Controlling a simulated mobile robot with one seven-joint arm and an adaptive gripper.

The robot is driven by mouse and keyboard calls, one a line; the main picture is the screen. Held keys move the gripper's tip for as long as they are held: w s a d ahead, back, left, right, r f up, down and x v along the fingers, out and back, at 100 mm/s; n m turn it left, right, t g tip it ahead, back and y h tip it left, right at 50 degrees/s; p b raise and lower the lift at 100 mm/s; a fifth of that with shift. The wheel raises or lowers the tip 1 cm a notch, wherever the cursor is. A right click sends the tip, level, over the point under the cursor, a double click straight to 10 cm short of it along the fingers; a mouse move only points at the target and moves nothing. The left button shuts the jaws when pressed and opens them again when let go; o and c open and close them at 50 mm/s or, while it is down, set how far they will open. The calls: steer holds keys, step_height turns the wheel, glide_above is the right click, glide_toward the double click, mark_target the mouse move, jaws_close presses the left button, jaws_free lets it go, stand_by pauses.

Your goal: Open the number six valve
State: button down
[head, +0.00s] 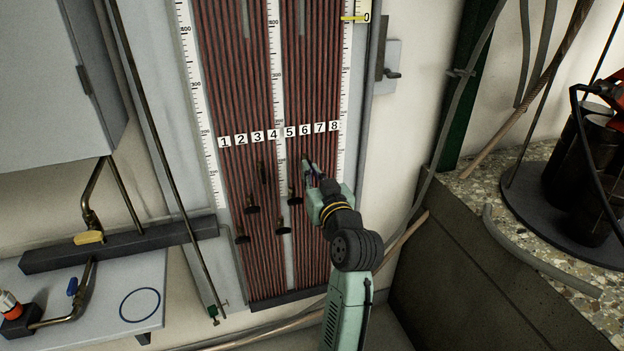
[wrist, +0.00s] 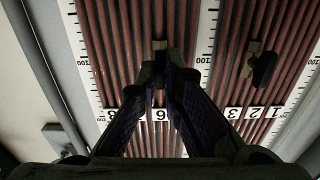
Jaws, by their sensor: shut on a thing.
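The panel of red-brown tubes carries white number labels 1 to 8. The number six label (head: 304,129) is in the upper middle in the head view; the wrist view shows it upside down (wrist: 160,114) between my fingers. My gripper (head: 310,170) is just below labels 6 and 7 in the head view. In the wrist view my gripper (wrist: 160,80) is shut on the number six valve, whose brass-coloured body (wrist: 159,45) shows beyond the fingertips. Its handle is mostly hidden by the fingers, so its angle cannot be told.
Other black-handled valves sit nearby: one (head: 296,199) just left of my gripper, others (head: 252,210) (head: 284,231) (head: 242,240) lower left. An upright handle (wrist: 264,68) shows at the right in the wrist view. A stone-topped ledge (head: 480,205) stands at the right.

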steer(key=shift+n+b, duration=0.3)
steer(key=shift+n, duration=0.3)
stand_by(0.3)
steer(key=c, duration=1.7)
jaws_free()
steer(key=shift+s, duration=0.1)
steer(key=v, duration=0.7)
steer(key=shift+s, duration=0.1)
